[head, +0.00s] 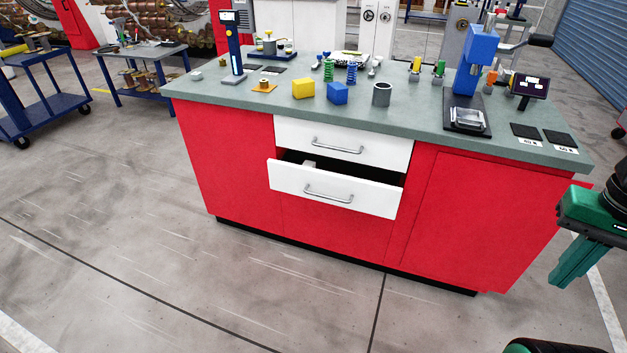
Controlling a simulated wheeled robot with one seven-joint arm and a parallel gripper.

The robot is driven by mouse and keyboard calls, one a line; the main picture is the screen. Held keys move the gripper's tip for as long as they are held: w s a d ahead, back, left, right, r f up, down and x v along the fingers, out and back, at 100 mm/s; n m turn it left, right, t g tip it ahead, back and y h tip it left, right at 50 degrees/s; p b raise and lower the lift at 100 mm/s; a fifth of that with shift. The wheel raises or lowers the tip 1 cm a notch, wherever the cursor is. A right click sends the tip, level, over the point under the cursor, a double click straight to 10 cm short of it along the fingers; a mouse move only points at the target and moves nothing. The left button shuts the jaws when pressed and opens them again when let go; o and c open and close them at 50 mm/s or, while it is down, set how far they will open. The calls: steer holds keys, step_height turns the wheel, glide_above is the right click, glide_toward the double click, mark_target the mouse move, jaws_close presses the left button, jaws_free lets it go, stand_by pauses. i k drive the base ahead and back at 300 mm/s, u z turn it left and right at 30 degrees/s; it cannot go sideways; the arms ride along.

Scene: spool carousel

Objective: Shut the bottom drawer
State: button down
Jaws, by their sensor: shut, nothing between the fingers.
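The bottom drawer (336,191) is the lower of two white-fronted drawers in the red workbench. It stands partly open, with a dark gap above its front and a pale item (310,164) just visible inside. Its silver bar handle (328,193) faces the room. The top drawer (341,143) above it looks closed. My gripper (566,279) is green, at the right edge of the head view, pointing down, in front of the bench's right end. It is shut and empty, well apart from the drawer.
The green-grey bench top (215,96) holds a yellow block (303,89), a blue block (337,94), a grey cup (381,94) and a blue press (475,60). Blue carts (43,95) stand at the left. The floor before the drawers is clear.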

mark_target(370, 189)
steer(key=z, duration=0.05)
steer(key=i, duration=1)
steer(key=u, duration=0.1)
